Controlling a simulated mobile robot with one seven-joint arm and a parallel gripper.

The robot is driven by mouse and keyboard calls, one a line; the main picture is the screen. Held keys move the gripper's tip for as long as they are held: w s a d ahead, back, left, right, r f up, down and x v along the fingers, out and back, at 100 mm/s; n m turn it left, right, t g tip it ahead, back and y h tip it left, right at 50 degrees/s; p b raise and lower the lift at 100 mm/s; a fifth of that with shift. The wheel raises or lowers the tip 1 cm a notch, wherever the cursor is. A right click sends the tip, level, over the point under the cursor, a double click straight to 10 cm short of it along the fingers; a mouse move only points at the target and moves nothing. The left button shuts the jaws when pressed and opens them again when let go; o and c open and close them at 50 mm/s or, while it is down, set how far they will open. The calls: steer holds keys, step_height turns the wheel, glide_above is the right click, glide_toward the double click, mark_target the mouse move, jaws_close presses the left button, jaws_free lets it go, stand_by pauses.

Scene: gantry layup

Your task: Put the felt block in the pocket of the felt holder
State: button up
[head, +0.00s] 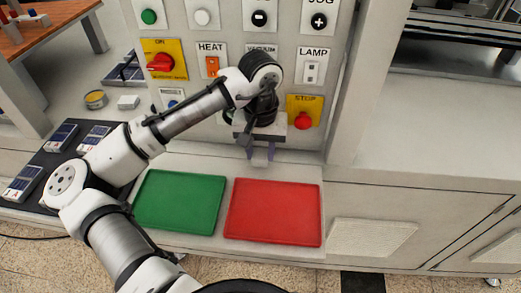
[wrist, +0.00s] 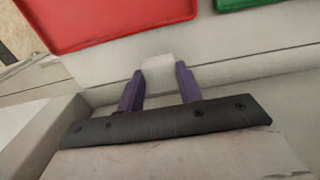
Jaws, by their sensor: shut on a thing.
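My gripper (head: 259,155) is in front of the control panel, above the pale ledge behind the trays. Its two purple fingers also show in the wrist view (wrist: 159,87). They are shut on a small whitish block (wrist: 158,70), which appears to be the felt block. The block sticks out a little past the fingertips; its lower part is between the fingers. A small white block-like thing (head: 128,102) lies on the counter at the left, beside a yellow tin. I cannot tell whether it is the felt holder, and no pocket is clearly visible.
A green tray (head: 180,202) and a red tray (head: 273,212) lie empty side by side at the front. The panel carries switches and a red stop button (head: 303,121) close to my gripper. The yellow tin (head: 95,99) and solar-cell-like plates are at left. The right counter (head: 440,130) is clear.

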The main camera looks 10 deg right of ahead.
steer(key=shift+w+f+p, duration=0.15)
steer(key=shift+f+p, duration=0.25)
steer(key=shift+f, duration=0.25)
steer(key=shift+d+f, duration=0.1)
steer(key=shift+f, duration=0.05)
steer(key=shift+f, duration=0.25)
steer(key=o, duration=1)
steer(key=shift+r, duration=0.1)
steer(key=shift+c, duration=0.2)
